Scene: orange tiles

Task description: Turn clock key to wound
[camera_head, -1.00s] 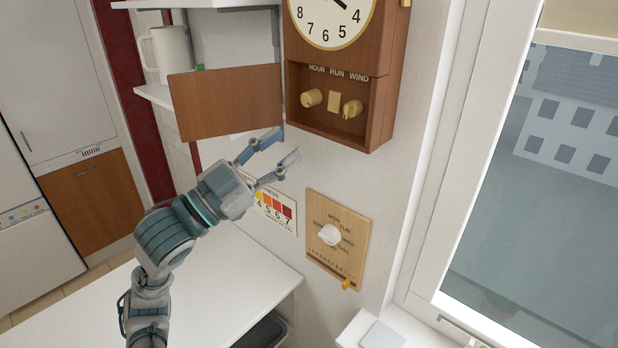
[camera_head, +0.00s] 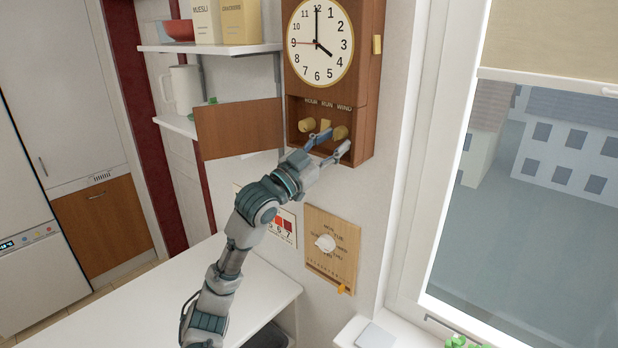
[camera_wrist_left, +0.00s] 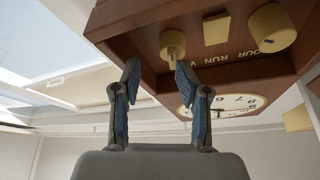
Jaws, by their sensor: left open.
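The wooden wall clock (camera_head: 372,55) has an open recess in its lower part, labelled HOUR, RUN and WIND. In it sit a brass HOUR knob (camera_head: 306,125), a flat brass RUN piece (camera_head: 326,124) and a brass WIND knob (camera_head: 340,132). My left gripper (camera_head: 337,140) is open in front of the WIND side, its fingers pointing at the recess. In the left wrist view, seen upside down, the WIND knob (camera_wrist_left: 172,43) lies just beyond the fingertips (camera_wrist_left: 157,68), closer to the right finger. Contact cannot be told. My right gripper is not in view.
A brown panel (camera_head: 240,127) stands out left of the recess. Shelves (camera_head: 210,48) with a white jug (camera_head: 186,88) are further left. A wooden day dial board (camera_head: 332,262) hangs below the clock. A window (camera_head: 540,190) is at the right.

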